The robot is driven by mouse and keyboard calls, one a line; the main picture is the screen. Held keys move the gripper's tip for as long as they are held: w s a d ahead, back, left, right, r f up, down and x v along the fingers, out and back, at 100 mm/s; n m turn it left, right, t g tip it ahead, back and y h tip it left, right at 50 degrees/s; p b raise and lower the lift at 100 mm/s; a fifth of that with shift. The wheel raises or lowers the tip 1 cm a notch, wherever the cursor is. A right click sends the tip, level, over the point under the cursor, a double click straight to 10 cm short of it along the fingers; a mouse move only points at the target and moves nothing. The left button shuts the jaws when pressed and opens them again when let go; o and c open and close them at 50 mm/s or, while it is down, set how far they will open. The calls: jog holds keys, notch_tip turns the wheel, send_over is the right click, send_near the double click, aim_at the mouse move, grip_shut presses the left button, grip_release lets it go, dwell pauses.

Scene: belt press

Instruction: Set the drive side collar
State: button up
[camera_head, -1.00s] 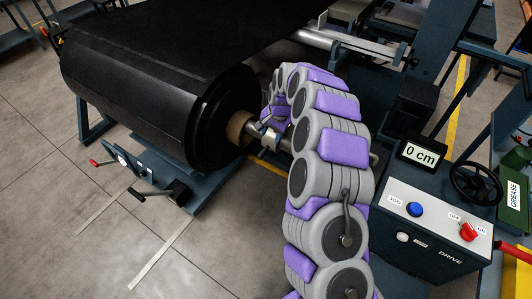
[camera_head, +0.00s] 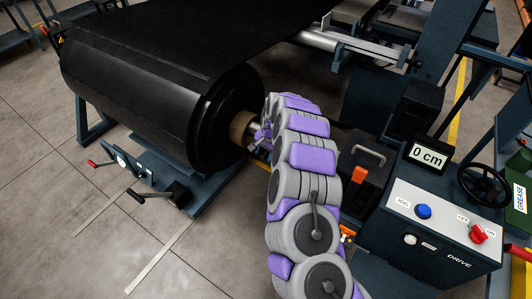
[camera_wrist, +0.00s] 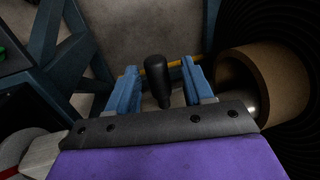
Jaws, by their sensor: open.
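In the wrist view my gripper (camera_wrist: 160,72) is open, with its two blue fingers apart on either side of an upright black handle (camera_wrist: 156,70). I cannot tell whether a finger touches the handle. The metal shaft (camera_wrist: 239,103) shows to the right of the fingers, running into the brown core (camera_wrist: 272,84) of the roll. The drive side collar cannot be made out; my gripper and arm hide that stretch of shaft. In the head view my gripper (camera_head: 263,137) is beside the brown core (camera_head: 240,127), largely covered by my arm.
The big black roll (camera_head: 155,105) stands left of my gripper. A drive box (camera_head: 440,222) with a blue button and red switch, a display reading 0 cm (camera_head: 430,153) and a handwheel (camera_head: 483,185) are at right. A dark case with a handle (camera_head: 362,170) sits beside my arm.

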jog(key=shift+a, duration=0.35)
jog(key=shift+c, duration=1)
jog(key=shift+d, duration=0.7)
jog(key=c, duration=0.5)
jog(key=shift+r, duration=0.1)
grip_shut()
jog(key=shift+a, duration=0.3)
jog(key=shift+w, duration=0.1)
jog(key=shift+w+a+p, duration=0.4)
jog(key=shift+w+a, duration=0.5)
jog(key=shift+a, duration=0.5)
jog(key=shift+w+a+p, duration=0.35)
jog(key=shift+w+a, duration=0.6)
jog(key=shift+a, duration=0.5)
jog(key=shift+w+a+p, duration=0.4)
jog(key=shift+w+a, duration=0.5)
jog(key=shift+a, duration=0.5)
